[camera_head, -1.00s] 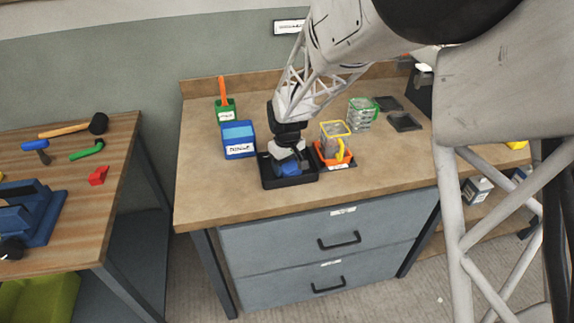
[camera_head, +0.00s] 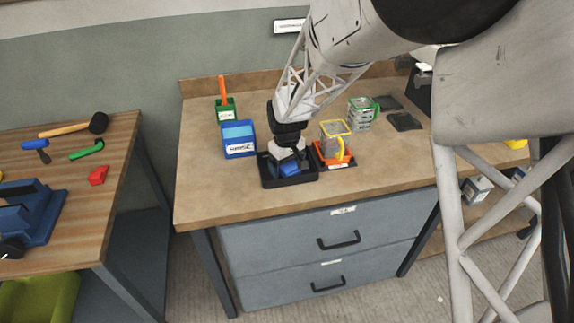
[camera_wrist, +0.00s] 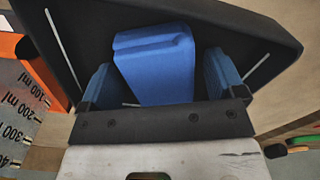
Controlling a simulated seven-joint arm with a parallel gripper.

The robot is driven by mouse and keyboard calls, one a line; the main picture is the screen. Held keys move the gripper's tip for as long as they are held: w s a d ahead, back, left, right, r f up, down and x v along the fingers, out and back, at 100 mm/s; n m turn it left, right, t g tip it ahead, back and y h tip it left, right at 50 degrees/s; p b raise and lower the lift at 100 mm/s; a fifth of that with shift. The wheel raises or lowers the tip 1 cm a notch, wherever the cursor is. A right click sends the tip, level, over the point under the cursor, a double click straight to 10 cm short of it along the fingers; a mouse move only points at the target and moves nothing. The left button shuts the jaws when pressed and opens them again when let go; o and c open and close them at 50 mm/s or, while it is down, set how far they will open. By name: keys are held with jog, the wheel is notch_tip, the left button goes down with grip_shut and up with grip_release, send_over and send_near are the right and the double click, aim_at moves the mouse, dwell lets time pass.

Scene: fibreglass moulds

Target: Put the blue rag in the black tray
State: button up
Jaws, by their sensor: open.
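The blue rag (camera_wrist: 157,66) is a folded blue block lying in the black tray (camera_wrist: 70,22). It also shows in the head view (camera_head: 290,170), low under my gripper and partly hidden by it. The black tray (camera_head: 288,183) sits near the front of the brown bench. My gripper (camera_wrist: 160,80) is open, with one blue-padded finger on each side of the rag and a visible gap to both. In the head view my gripper (camera_head: 290,158) points down into the tray.
A blue box (camera_head: 238,140) stands left of the tray. An orange holder (camera_head: 334,157) with a yellow-rimmed beaker (camera_head: 336,138) stands close on the right. The bench front left is clear.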

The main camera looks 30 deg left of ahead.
aim_at(290, 163)
notch_tip(290, 163, up, 12)
dwell(0.7)
dwell(0.5)
jog(key=s+d+r+m+t, duration=0.1)
jog(key=d+r+m, duration=0.35)
jog(key=d, duration=1.15)
jog(key=s+d+r+m, duration=0.15)
jog(key=d+r, duration=0.55)
jog(key=d, duration=1)
jog(key=s+d+m+t, duration=0.1)
jog(key=s+d+m, duration=0.6)
jog(key=s+d, duration=1.3)
jog(key=d, duration=0.3)
jog(key=shift+s+f+m+t, duration=0.2)
jog(key=shift+f+m+t, duration=0.1)
jog(key=shift+m, duration=0.1)
